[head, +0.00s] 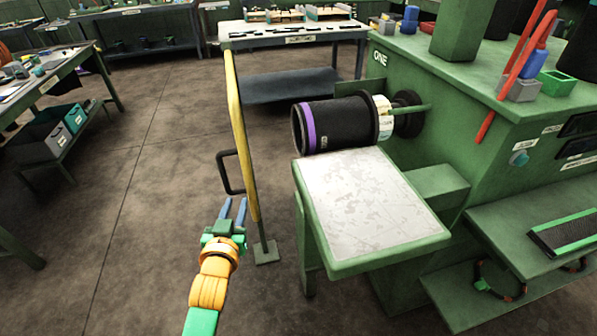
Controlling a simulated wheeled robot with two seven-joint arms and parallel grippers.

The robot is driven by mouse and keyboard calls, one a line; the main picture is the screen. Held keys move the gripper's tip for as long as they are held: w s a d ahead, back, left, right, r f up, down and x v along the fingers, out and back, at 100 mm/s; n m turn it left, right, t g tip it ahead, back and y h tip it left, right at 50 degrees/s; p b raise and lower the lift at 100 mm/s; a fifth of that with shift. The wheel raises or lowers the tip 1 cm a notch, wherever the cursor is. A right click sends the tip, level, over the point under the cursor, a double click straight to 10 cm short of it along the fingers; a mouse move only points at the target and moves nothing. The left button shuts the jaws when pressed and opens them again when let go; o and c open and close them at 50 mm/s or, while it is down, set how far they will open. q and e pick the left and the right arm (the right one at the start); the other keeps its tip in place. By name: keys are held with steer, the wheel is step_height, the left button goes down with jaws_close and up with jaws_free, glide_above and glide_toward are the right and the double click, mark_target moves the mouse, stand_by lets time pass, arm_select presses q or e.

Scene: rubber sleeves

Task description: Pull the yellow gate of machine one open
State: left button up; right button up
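The yellow gate (238,125) stands upright in the middle of the head view, seen almost edge-on, beside the green machine marked ONE (440,75). A black handle (223,172) sticks out from its left side. My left gripper (233,208) is just below the handle in the picture, with its two blue fingers apart and nothing between them. I cannot tell whether a finger touches the handle or the gate. My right gripper is not in view.
A black roller with a purple band (332,123) sits on the machine above a metal-topped green table (365,200). A gate post foot (266,252) stands on the floor. A workbench (290,38) is behind; open floor (140,180) lies left.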

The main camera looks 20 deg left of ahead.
mark_target(224, 168)
arm_select(q)
step_height(224, 168, up, 6)
steer(key=a+t+y, duration=0.1)
steer(key=t, duration=0.1)
steer(key=shift+n+y, duration=0.3)
steer(key=shift+n, duration=0.2)
steer(key=x, duration=0.2)
steer(key=a+x, duration=0.1)
steer(key=x, duration=0.3)
steer(key=shift+w+a+f+p, duration=0.15)
steer(key=shift+a+f+p, duration=0.05)
steer(key=shift+a+p, duration=0.15)
steer(key=shift+w, duration=0.45)
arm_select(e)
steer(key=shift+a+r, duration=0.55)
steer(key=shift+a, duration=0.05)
arm_select(q)
jaws_close()
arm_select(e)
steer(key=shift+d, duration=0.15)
arm_select(q)
steer(key=shift+f, duration=0.1)
